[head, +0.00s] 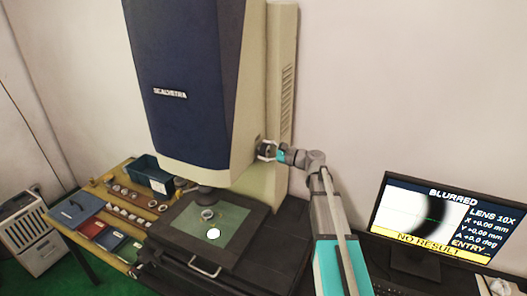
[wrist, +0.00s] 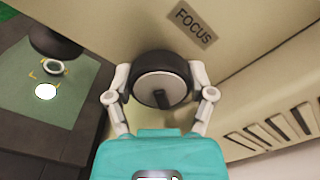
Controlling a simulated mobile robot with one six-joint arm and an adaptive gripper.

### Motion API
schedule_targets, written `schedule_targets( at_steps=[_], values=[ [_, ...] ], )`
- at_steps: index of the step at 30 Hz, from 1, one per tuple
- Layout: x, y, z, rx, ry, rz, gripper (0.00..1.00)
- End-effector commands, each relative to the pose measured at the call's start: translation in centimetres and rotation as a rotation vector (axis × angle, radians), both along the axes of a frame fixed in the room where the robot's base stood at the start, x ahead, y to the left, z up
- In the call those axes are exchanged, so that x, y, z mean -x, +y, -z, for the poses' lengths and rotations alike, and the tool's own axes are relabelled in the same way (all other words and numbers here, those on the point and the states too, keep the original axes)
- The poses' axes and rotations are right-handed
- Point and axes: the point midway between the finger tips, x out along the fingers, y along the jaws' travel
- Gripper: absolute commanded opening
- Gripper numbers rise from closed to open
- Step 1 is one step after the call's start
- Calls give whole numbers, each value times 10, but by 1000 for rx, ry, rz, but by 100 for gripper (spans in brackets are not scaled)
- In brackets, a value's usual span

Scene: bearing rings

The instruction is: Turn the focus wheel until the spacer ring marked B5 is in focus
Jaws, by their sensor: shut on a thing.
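The focus wheel (wrist: 160,82) is a dark knob with a grey face and a black pointer, on the side of the beige machine, just below a FOCUS label (wrist: 193,24). My gripper (wrist: 160,92) is shut on it, one finger on each side of the rim. In the head view my gripper (head: 267,150) reaches the machine's right side. A ring (head: 207,214) lies on the green stage plate (head: 232,216) under the lens; it also shows in the wrist view (wrist: 54,68). Its marking is too small to read. The monitor (head: 435,217) reads BLURRED, LENS 10X and NO RESULT, with a soft-edged dark ring.
A bright round spot (head: 214,233) lies on the stage plate near the ring. On the left, a wooden bench holds several small rings (head: 128,215), a blue bin (head: 151,173) and coloured folders (head: 77,209). A keyboard and mouse lie by the monitor.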

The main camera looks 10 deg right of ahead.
Motion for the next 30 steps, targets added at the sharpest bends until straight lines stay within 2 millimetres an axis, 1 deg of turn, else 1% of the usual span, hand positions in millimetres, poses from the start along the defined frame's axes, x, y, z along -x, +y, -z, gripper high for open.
schedule_targets(
  at_steps=[1, 2, 4, 14, 30],
  values=[
    [-1, 0, -1, -3, -1, 2, 26],
    [0, 10, -1, -3, -1, -3, 22],
    [-1, 4, -1, -3, -2, -1, 22],
    [-1, 2, -1, 38, -57, -1, 22],
    [-1, 2, 0, 246, -344, 0, 22]
  ],
)
